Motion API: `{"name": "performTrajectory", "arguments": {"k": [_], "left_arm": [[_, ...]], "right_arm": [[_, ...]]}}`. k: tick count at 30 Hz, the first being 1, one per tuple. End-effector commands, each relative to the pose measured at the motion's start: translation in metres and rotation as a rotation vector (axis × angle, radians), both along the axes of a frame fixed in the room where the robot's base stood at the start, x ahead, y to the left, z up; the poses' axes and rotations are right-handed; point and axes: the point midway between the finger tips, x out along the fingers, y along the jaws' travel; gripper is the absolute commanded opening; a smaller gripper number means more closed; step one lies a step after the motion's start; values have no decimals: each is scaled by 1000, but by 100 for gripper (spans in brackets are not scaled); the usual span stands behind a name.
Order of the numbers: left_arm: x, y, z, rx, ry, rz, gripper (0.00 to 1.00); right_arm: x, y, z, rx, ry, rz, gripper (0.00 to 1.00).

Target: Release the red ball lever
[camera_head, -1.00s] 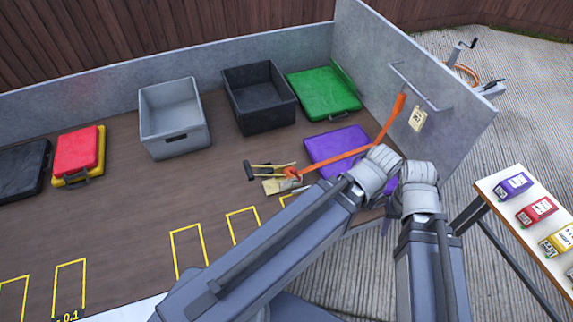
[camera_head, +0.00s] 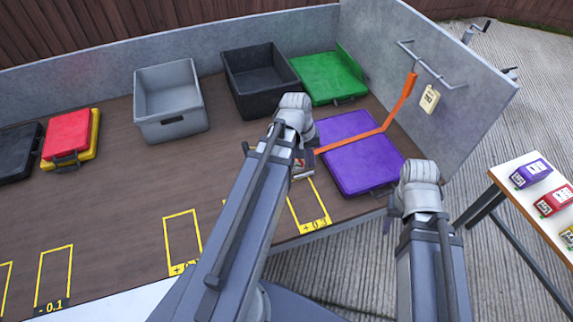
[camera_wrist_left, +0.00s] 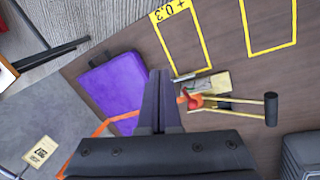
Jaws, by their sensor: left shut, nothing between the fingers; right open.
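The red ball lever (camera_wrist_left: 194,101) sits on a pale metal plate (camera_wrist_left: 210,82) in the left wrist view. Two brass-coloured rods run from it to a black grip (camera_wrist_left: 271,109). In the head view my left arm hides most of it. My left gripper (camera_wrist_left: 160,74) is shut and empty, its fingers pointing between a purple case (camera_wrist_left: 115,87) and the lever, to the left of the red part in the wrist view. Contact cannot be told. My right gripper (camera_head: 393,208) hangs beyond the table's right edge, mostly hidden by its wrist, open and away from the lever.
A grey bin (camera_head: 170,100), a black bin (camera_head: 260,80) and a green case (camera_head: 325,75) stand behind. The wooden table front has yellow outlines and free room.

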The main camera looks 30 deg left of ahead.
Motion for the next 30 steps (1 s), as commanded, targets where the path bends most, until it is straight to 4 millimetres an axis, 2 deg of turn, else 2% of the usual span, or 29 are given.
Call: {"name": "performTrajectory", "arguments": {"k": [1, 6, 9, 12, 18, 30], "left_arm": [[7, 30, -21, -31, -17, 99, 0], [11, 103, -41, -123, -70, 361, 0], [10, 135, -48, -160, -96, 470, 0], [8, 156, -51, -186, -113, 543, 0], [5, 172, -52, -206, -128, 598, 0], [7, 170, -57, -205, -127, 595, 0]], "right_arm": [[0, 0, -23, 0, 0, 0, 50], [0, 0, -50, 0, 0, 0, 50], [0, 0, -60, 0, 0, 0, 50], [0, 0, -66, 0, 0, 0, 50], [0, 0, -69, 0, 0, 0, 50], [0, 0, -74, 0, 0, 0, 50]]}}
